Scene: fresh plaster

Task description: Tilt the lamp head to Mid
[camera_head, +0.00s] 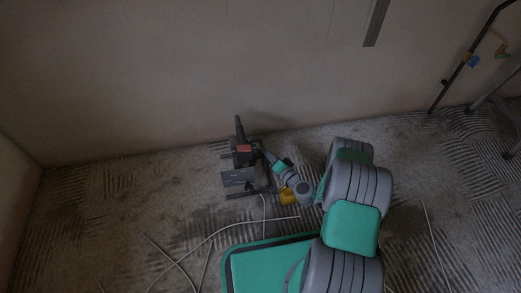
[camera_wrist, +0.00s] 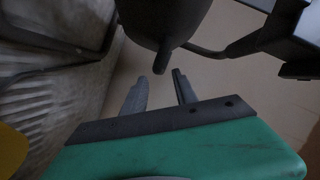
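The lamp (camera_head: 238,177) stands on the floor by the wall, left of my arm. It is dark grey, with a flat panel in front, an orange-red part and an upright dark piece above. I cannot tell its head's tilt setting. In the wrist view a dark rounded lamp part (camera_wrist: 165,20) with a short stub hangs at the top, just beyond my gripper (camera_wrist: 160,76). My gripper's two grey fingers are apart, with the stub's tip lined up with the gap. Nothing is seen between the fingers. In the head view my gripper is small and dark beside the lamp's right side.
Pale cables (camera_head: 209,238) lie loose across the stained, ridged floor (camera_head: 90,215). The plain wall (camera_head: 170,80) rises close behind the lamp. A dark pole (camera_head: 462,66) and grey legs stand at the far right. The floor to the left is mostly clear.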

